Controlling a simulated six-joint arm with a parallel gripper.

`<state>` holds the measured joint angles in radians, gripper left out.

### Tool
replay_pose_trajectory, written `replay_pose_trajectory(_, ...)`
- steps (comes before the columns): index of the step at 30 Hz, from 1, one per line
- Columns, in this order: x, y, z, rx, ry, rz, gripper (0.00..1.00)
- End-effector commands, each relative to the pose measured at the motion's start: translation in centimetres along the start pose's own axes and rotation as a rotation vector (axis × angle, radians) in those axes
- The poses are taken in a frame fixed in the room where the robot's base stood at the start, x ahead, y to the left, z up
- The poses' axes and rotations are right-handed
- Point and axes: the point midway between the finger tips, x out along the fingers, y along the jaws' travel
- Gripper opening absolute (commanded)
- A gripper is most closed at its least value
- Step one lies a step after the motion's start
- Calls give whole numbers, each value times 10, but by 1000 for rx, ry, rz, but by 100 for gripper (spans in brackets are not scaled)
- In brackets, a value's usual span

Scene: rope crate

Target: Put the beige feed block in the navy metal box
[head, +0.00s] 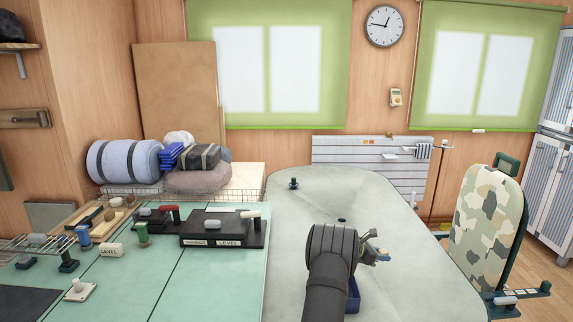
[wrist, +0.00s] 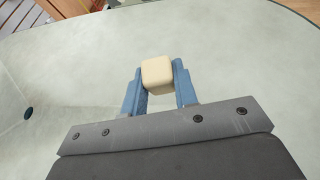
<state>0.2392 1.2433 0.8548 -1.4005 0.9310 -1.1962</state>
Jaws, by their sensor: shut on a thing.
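The beige feed block (wrist: 157,75) is a small rounded cube between the two blue fingers of my gripper (wrist: 158,84) in the wrist view. The fingers are shut on it from both sides, and it is above the pale grey-green tabletop. In the head view my gripper (head: 381,255) is at the right of my dark wrist, over the table; the block is hard to make out there. The navy metal box (head: 353,297) is on the table at the lower middle of the head view, mostly hidden behind my arm. The box is not visible in the wrist view.
The rounded table (head: 415,260) is mostly clear, with a small dark green item (head: 293,183) at its far left. A green bench (head: 225,290) at left holds a black level box (head: 225,229) and several small items. A camouflage chair (head: 487,230) stands at right.

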Motion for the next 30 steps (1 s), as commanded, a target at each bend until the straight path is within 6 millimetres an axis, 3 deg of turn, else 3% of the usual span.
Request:
replay_pose_trajectory(14, -78, 8, 16, -78, -59, 183, 0)
replay_pose_trajectory(30, -169, -4, 12, -178, -69, 402, 0)
